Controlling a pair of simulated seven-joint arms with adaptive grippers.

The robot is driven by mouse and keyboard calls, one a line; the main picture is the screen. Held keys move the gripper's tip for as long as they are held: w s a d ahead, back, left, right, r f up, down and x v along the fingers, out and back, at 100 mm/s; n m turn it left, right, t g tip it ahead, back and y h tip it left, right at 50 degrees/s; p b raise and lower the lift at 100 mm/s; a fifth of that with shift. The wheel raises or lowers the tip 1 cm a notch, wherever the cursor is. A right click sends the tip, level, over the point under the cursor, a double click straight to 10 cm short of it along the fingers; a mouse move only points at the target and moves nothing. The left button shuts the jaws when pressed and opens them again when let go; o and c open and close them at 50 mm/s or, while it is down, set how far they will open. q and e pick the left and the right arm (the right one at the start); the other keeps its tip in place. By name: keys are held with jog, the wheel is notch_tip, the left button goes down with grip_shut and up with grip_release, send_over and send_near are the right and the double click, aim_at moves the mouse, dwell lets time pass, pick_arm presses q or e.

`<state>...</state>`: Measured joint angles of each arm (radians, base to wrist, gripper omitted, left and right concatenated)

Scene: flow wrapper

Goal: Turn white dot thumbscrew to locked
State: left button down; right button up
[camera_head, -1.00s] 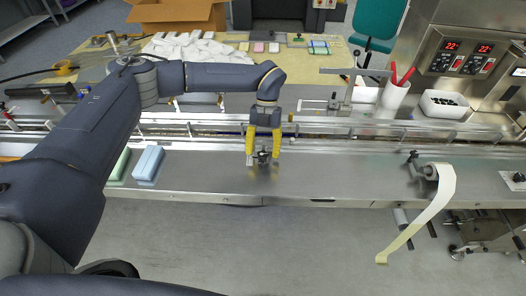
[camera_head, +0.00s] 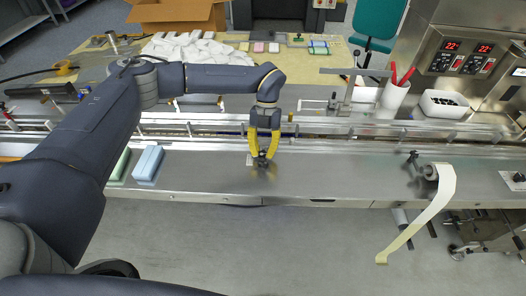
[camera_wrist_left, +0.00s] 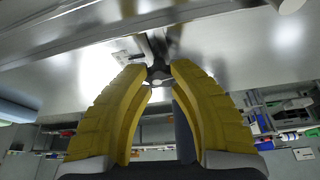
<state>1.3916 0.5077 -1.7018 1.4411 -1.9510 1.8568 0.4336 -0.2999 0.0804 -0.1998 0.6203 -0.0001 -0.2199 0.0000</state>
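The dark thumbscrew (camera_head: 262,162) stands on the steel deck of the machine, near the middle of the head view. My left gripper (camera_head: 263,154) reaches it from above, its yellow fingers bent inward with the tips closed around the knob. In the left wrist view the dark knob (camera_wrist_left: 159,74) sits between the fingertips of my left gripper (camera_wrist_left: 158,70), which appear to touch it on both sides. I cannot make out a white dot or the lock marking; the fingers partly cover the knob. My right gripper is not in view.
A green block (camera_head: 119,164) and a blue block (camera_head: 148,163) lie on the deck to the left. A paper roll (camera_head: 445,178) with a hanging strip and a dark clamp handle (camera_head: 412,158) stand to the right. Guide rails (camera_head: 350,133) run behind the thumbscrew. The deck between is clear.

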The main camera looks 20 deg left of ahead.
pick_arm(q)
jog(key=shift+s, duration=0.1)
jog(key=shift+s+f+m+y, duration=0.1)
jog(key=shift+m+y, duration=0.3)
jog(key=shift+m, duration=0.7)
jog(key=c, duration=1)
grip_release()
jog(key=shift+o, duration=0.2)
jog(key=v, duration=1.2)
